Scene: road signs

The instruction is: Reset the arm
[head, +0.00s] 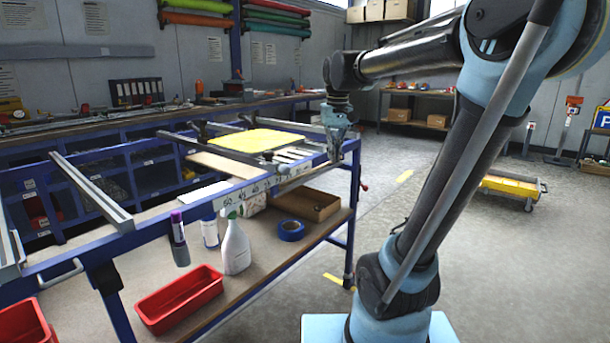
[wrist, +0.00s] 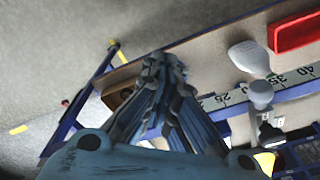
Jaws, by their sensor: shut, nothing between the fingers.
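My gripper (head: 335,150) hangs at the end of my raised blue and black arm, pointing down beside the right end of the blue-framed workbench (head: 130,240). In the wrist view its two blue-grey fingers (wrist: 165,65) meet at the tips, with nothing between them. In the head view the fingertips overlap the bench's right end; I cannot tell whether they touch it.
A yellow sign panel (head: 252,140) lies on the bench top. The lower shelf holds a red bin (head: 180,300), a white spray bottle (head: 236,248), blue tape (head: 290,230) and a cardboard box (head: 308,204). Open floor (head: 450,220) lies right of the bench, with a yellow cart (head: 510,187).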

